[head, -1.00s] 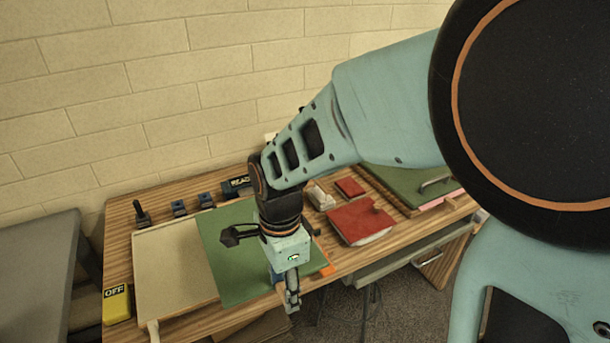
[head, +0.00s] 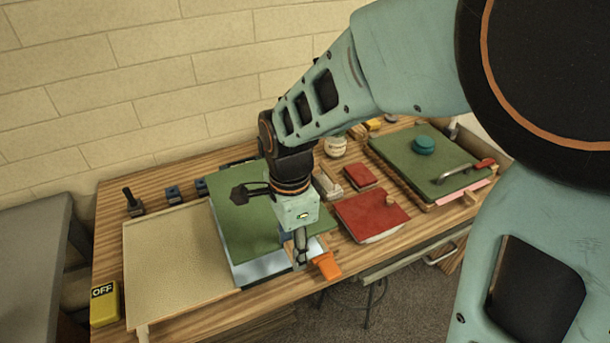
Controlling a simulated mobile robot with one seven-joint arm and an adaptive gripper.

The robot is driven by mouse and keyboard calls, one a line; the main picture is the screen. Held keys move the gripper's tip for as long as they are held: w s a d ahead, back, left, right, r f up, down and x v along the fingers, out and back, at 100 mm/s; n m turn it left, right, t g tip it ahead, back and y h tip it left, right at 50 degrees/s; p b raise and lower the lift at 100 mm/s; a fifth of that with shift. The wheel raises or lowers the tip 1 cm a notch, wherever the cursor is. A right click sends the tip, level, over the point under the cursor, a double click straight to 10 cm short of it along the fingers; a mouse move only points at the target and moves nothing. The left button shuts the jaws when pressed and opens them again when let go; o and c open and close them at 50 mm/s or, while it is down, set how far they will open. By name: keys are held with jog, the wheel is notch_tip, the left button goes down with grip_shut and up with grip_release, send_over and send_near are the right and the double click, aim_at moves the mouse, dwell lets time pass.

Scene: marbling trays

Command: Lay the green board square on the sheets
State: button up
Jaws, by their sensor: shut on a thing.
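The green board (head: 238,228) is at the middle left of the table. It lies over a pale, light-blue flat surface (head: 262,268), which shows past its front edge. My gripper (head: 300,258) points down at the board's front edge and is shut on it; the contact is partly hidden by the fingers. Whether the board touches what is below I cannot tell. A second green panel (head: 400,152) with a teal knob (head: 424,145) and a metal handle lies at the right. A pink sheet (head: 466,190) shows at its front edge.
A beige panel (head: 175,265) lies left of the board, beside a yellow OFF block (head: 104,303). An orange piece (head: 326,265) is close by my gripper. Small dark blocks (head: 173,193) line the back.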

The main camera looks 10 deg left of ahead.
jog(key=shift+a, duration=0.1)
jog(key=shift+f+b, duration=0.15)
jog(key=shift+b, duration=0.3)
jog(key=shift+f+b, duration=3.25)
jog(key=shift+f, duration=0.9)
jog(key=o, duration=1.2)
jog(key=shift+o, duration=0.5)
jog(key=shift+s, duration=0.1)
jog(key=o, duration=0.4)
jog(key=shift+o, duration=0.2)
